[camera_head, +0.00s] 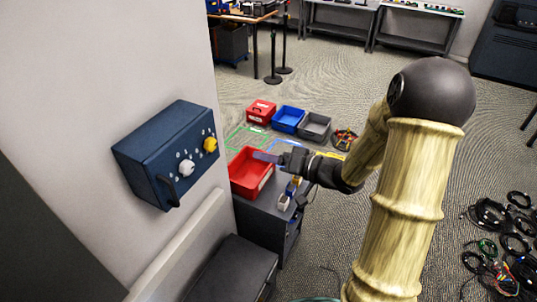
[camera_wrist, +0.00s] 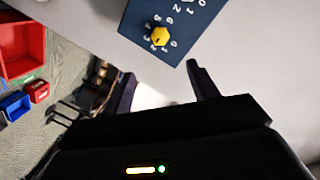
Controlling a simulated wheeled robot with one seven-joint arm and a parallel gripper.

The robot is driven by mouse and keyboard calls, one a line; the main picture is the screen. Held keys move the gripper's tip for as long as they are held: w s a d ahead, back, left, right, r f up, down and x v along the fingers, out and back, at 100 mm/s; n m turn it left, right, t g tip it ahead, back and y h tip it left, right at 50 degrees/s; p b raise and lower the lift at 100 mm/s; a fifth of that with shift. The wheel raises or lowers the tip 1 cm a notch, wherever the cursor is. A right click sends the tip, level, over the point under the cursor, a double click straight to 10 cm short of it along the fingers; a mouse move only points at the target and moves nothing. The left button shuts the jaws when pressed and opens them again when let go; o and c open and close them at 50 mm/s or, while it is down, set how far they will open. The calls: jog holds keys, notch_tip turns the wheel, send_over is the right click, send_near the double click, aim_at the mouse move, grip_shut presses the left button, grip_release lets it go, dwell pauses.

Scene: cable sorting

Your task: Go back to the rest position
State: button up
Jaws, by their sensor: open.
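My gripper (camera_head: 262,157) is stretched out to the left in the head view, in front of the wall and over the red bin in the picture. Its height above the bin is hard to tell. In the wrist view my gripper (camera_wrist: 162,82) shows two dark fingers spread apart, with nothing visibly held between them. Beyond the fingers is a dark blue wall box (camera_wrist: 140,28) with a yellow knob (camera_wrist: 160,36). The box (camera_head: 165,155) also shows in the head view, with the yellow knob (camera_head: 210,145), a white knob (camera_head: 186,168) and a dark handle.
A red bin (camera_head: 236,180) stands on a grey cabinet (camera_head: 270,215) beside the wall. A blue bin (camera_head: 288,120), a grey bin (camera_head: 314,127) and a smaller red bin (camera_head: 261,112) lie beyond. Black cables (camera_head: 490,213) are spread on the floor at right. Open floor lies between.

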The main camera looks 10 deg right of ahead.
jog(key=s+d+f+m+g+h, duration=0.15)
jog(key=d+f+h, duration=0.35)
jog(key=h, duration=0.6)
jog(key=s+a+g+h, duration=0.1)
jog(key=s+g, duration=0.5)
jog(key=s, duration=0.9)
jog(key=shift+f+h, duration=0.35)
jog(key=shift+h, duration=0.15)
jog(key=shift+c, duration=0.2)
